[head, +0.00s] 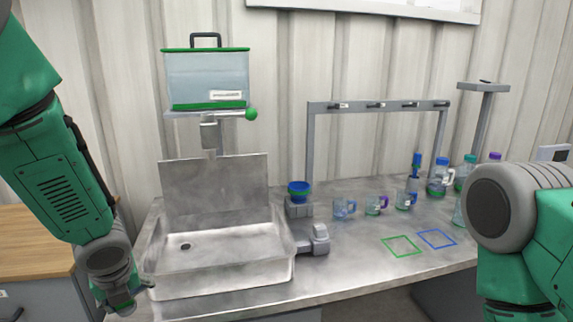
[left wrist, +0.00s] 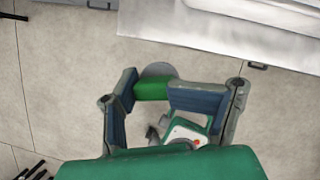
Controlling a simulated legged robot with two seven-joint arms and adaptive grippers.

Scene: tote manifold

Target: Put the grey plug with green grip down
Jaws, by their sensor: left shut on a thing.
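The grey plug with green grip shows in the left wrist view: its green grip (left wrist: 151,90) lies between the blue-padded fingers, and its round grey part (left wrist: 158,70) shows just beyond. My left gripper (left wrist: 149,86) is shut on the green grip, with grey floor below and the metal counter edge beyond. In the head view my left gripper (head: 122,300) hangs low at the left, beside the front left corner of the sink; I cannot make out the plug there. My right arm shows at the right edge of the head view, but its gripper is out of view.
A metal sink (head: 215,284) with a dark drain (head: 185,246) is set in the counter (head: 345,272). A clear tank (head: 206,80) with a green-knobbed tap hangs above. Mugs and bottles stand at the right. Green (head: 402,254) and blue (head: 436,247) outlines mark bare counter. A wooden-topped cabinet (head: 35,268) stands left.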

